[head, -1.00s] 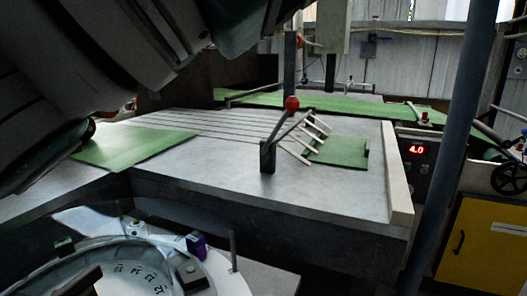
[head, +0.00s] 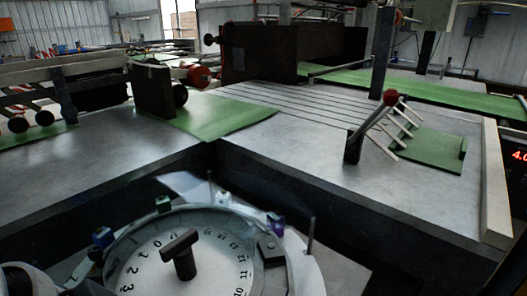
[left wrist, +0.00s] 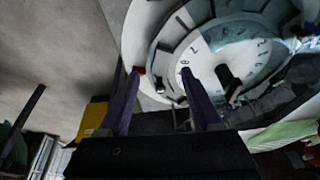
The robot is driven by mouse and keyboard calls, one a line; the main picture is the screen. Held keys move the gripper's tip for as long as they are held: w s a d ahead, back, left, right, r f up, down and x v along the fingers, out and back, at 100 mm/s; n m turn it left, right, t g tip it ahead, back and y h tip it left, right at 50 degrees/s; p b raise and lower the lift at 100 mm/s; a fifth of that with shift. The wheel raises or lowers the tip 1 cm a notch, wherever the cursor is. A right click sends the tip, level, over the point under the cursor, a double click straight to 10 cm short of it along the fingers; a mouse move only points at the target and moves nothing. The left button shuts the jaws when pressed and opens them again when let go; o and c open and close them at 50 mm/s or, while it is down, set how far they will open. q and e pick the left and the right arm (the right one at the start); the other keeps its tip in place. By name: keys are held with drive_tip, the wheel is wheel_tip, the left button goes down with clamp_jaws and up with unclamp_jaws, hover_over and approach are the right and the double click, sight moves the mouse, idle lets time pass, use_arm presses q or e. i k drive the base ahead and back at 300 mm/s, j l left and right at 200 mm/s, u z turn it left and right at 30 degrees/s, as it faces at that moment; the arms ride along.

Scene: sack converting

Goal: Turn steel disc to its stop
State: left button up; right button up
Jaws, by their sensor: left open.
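The steel disc (head: 145,272) is a pale round plate with numbers along its edge, at the bottom left of the head view. A dark T-shaped handle (head: 180,252) stands up from it. A lighter ring (head: 300,262) surrounds the disc, and a dark grey block (head: 269,249) sits on its right side. The disc (left wrist: 212,66) also shows in the left wrist view. My left gripper (left wrist: 161,71) is open, its two purple fingers apart and pointing toward the disc and ring. I cannot tell whether a finger touches them. My right gripper is not in view.
Small coloured blocks, such as a purple one (head: 276,225), sit around the ring. Upright pins (head: 311,236) stand near it. A grey table (head: 300,150) with a thick dark edge rises behind, carrying green sheets (head: 215,117) and a red-knobbed lever (head: 390,98).

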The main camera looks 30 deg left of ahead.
sight(205, 250)
drive_tip(key=j+u, duration=0.15)
drive_tip(key=u, duration=0.25)
drive_tip(key=j+u, duration=0.2)
drive_tip(key=u, duration=0.2)
drive_tip(key=i+j+u, duration=0.1)
drive_tip(key=u, duration=0.3)
